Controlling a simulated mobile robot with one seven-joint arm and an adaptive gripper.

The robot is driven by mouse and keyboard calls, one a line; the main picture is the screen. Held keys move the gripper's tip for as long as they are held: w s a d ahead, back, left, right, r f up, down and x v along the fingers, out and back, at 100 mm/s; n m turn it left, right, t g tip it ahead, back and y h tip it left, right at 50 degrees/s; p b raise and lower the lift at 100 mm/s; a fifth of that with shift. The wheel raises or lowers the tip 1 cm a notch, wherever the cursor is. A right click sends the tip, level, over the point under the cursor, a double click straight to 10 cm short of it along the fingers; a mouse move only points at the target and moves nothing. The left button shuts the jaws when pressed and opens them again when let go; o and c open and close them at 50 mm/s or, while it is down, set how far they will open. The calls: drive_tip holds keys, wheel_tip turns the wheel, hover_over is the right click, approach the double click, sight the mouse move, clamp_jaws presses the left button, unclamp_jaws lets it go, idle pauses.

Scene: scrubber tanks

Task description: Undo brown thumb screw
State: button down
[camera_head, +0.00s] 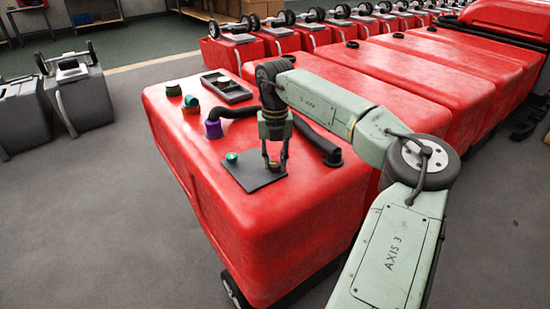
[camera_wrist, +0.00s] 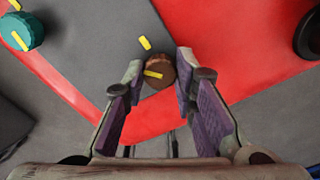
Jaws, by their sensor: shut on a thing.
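The brown thumb screw (camera_wrist: 160,66) is a round knob with a yellow stripe on its top, on a dark grey plate (camera_wrist: 92,45). A separate yellow mark (camera_wrist: 145,43) is on the plate beside it. My gripper (camera_wrist: 160,72) is shut on the brown screw, with one finger on either side of it. In the head view my gripper (camera_head: 275,151) points down at the plate (camera_head: 253,180) on the red tank, and the brown screw (camera_head: 275,165) shows small between the fingers. A teal thumb screw (camera_head: 231,157) sits on the plate to the left.
On the red tank top (camera_head: 215,167) are a purple-collared black hose (camera_head: 213,129), green and teal caps (camera_head: 190,102) and a black tray (camera_head: 226,87). The hose runs behind my gripper to a black end (camera_head: 332,157). More red tanks stand behind.

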drive_tip(key=n+p, duration=0.1)
drive_tip(key=n, duration=0.5)
drive_tip(key=n+p, duration=0.1)
drive_tip(key=n, duration=0.5)
drive_tip(key=shift+n, duration=0.4)
drive_tip(key=n+p, duration=0.1)
drive_tip(key=n, duration=0.5)
drive_tip(key=shift+s+a+f, duration=0.1)
drive_tip(key=shift+s, duration=0.05)
drive_tip(key=n, duration=0.5)
drive_tip(key=shift+s+f+n, duration=0.1)
drive_tip(key=shift+n, duration=0.3)
drive_tip(key=c, duration=1.7)
unclamp_jaws()
drive_tip(key=o, duration=0.4)
